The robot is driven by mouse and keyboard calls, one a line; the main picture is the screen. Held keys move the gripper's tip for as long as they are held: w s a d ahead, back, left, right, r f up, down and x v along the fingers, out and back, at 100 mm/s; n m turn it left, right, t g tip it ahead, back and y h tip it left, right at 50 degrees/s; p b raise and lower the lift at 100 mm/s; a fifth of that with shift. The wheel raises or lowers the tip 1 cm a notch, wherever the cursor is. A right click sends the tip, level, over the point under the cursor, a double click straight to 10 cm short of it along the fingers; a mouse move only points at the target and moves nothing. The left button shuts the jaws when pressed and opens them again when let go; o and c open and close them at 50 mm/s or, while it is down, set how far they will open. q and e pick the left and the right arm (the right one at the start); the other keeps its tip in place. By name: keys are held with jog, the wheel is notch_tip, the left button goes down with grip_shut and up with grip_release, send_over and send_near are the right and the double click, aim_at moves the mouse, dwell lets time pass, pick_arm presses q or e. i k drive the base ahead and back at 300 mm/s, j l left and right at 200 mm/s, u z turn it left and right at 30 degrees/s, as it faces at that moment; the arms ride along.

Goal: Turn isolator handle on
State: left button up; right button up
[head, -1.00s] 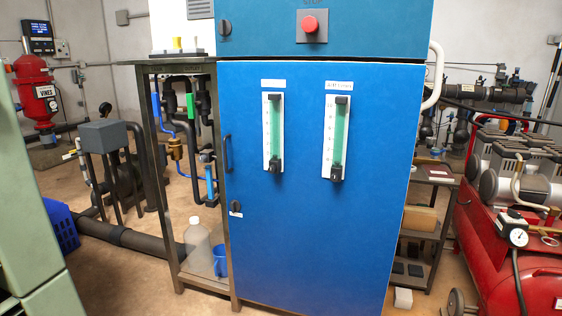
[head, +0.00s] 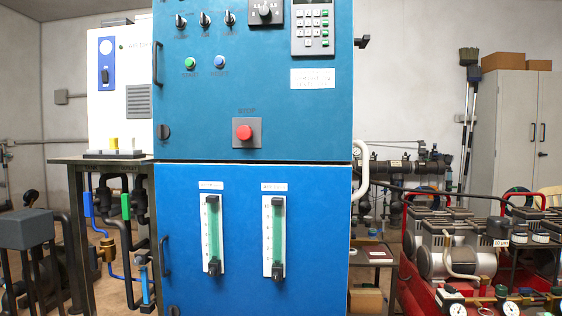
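No part is clearly readable as the isolator handle. A blue control cabinet (head: 270,130) fills the middle of the head view. A round black knob (head: 163,131) sits low at the left edge of its upper door. A black rotary knob (head: 265,11) on a dark plate is at the top edge of the view. Several small toggle switches (head: 204,19) sit left of it. A white box (head: 119,70) left of the cabinet carries a blue plate with a black switch (head: 105,74). Neither gripper is in view.
A red stop button (head: 244,132), a keypad (head: 313,29) and two green flow tubes (head: 212,235) are on the cabinet front. A dark bench (head: 75,160) with pipes below stands left. Red compressors (head: 450,245) stand right. A grey locker (head: 520,130) is behind.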

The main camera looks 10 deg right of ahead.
aim_at(362, 43)
jog(key=l, duration=0.95)
jog(key=k+l+z, duration=0.1)
jog(key=l, duration=0.9)
jog(key=j+z, duration=0.25)
jog(key=z, duration=0.2)
jog(key=j+z, duration=0.25)
jog(key=z, duration=0.25)
